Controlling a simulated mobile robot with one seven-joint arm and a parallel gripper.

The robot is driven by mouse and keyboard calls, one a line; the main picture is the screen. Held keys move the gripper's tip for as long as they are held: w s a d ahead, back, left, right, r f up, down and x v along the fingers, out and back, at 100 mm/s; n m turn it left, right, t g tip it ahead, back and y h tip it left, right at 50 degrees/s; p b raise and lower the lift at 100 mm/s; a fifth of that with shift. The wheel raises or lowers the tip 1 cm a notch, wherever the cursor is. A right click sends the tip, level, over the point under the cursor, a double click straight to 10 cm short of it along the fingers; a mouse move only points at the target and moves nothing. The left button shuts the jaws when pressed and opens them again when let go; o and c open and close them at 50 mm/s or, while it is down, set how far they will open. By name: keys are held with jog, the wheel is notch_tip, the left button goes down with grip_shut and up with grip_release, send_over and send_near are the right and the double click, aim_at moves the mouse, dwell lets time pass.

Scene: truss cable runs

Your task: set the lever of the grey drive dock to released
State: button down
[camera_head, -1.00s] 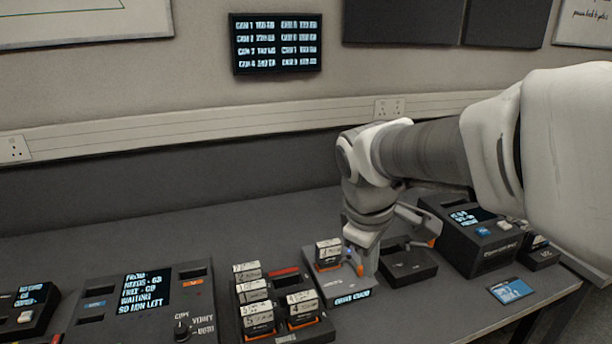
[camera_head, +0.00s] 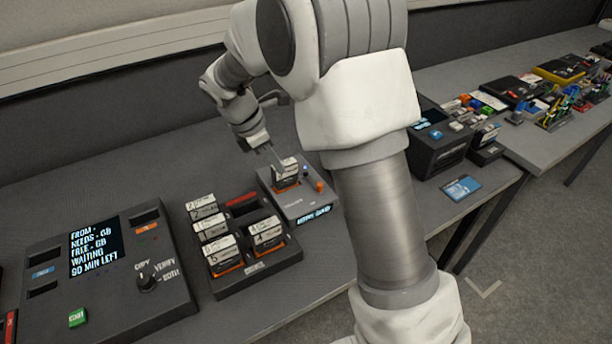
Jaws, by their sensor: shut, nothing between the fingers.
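The grey drive dock (camera_head: 294,205) sits on the desk in the middle of the picture, left of my arm. A white-labelled drive (camera_head: 286,170) stands upright in its slot, with orange at its base. An orange knob (camera_head: 319,186), which looks like the lever's end, is at the dock's right side, near a small blue light. I cannot tell the lever's setting. The dock's front display is lit, its text blurred. My gripper (camera_head: 274,155) is shut and empty, behind and just left of the drive. I cannot tell whether its tips touch the drive.
A rack (camera_head: 262,270) with several labelled drives stands left of the dock. Further left is a console (camera_head: 110,275) with a screen and dial. A dark box (camera_head: 440,150) and a blue card (camera_head: 461,188) lie right of my arm. A second table (camera_head: 530,140) holds clutter.

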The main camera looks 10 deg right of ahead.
aim_at(311, 179)
dwell(0.3)
jog(key=b+x, duration=0.1)
jog(key=x, duration=0.9)
jog(key=shift+s, duration=0.1)
jog(key=d, duration=0.3)
jog(key=shift+w, duration=0.3)
jog(key=shift+w+d, duration=0.1)
jog(key=shift+d, duration=0.4)
